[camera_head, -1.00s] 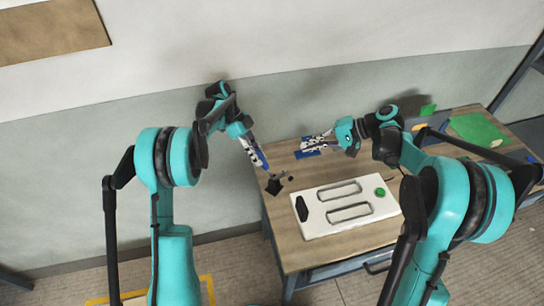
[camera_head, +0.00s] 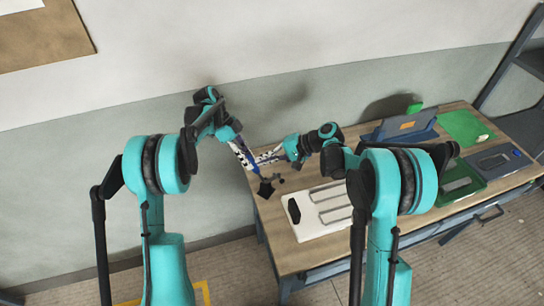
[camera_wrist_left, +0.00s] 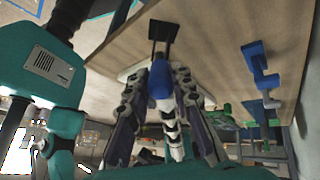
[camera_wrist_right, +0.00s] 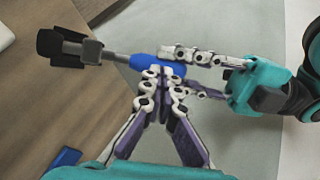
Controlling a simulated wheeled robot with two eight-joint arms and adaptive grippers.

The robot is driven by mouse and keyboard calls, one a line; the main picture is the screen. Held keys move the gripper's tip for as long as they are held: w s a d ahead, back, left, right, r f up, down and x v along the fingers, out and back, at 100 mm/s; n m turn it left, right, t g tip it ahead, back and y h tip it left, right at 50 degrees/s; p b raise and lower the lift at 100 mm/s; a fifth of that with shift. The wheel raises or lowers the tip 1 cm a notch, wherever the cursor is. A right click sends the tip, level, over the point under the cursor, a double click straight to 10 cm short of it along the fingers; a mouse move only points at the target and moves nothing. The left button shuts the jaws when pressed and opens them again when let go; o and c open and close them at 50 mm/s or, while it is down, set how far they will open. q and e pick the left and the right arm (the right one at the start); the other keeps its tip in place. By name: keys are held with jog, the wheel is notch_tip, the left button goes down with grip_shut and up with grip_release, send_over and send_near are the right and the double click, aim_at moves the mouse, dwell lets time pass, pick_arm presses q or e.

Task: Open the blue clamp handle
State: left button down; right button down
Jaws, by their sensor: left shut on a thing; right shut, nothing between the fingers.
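The blue clamp handle (camera_wrist_right: 143,61) is a blue grip on a metal rod that runs to a black clamp body (camera_wrist_right: 80,48) in the right wrist view. The black clamp (camera_head: 266,188) sits at the table's left edge in the head view. My left gripper (camera_head: 248,164) comes down from the upper left and is shut on the handle; the left wrist view shows the blue grip (camera_wrist_left: 160,82) between its fingers. My right gripper (camera_wrist_right: 163,76) is shut and empty, its fingertips close beside the handle and the left fingers. I cannot tell whether they touch.
A green tray (camera_head: 474,188), a green sheet (camera_head: 462,125) and a blue stand (camera_head: 395,132) stand to the right. A blue piece (camera_wrist_right: 65,158) lies near the clamp.

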jog(key=shift+a+f, duration=0.1)
jog(key=shift+a, duration=0.1)
pick_arm(q)
jog(key=shift+d, duration=0.2)
pick_arm(e)
jog(key=shift+w+a+f+h, duration=0.1)
jog(key=shift+a+f+h, duration=0.25)
jog(key=shift+a, duration=0.1)
pick_arm(q)
jog(key=c, duration=1.3)
grip_release()
jog(key=shift+a, duration=0.1)
pick_arm(e)
jog(key=shift+a, duration=0.1)
pick_arm(q)
jog(key=shift+a, duration=0.1)
jog(key=shift+r, duration=0.1)
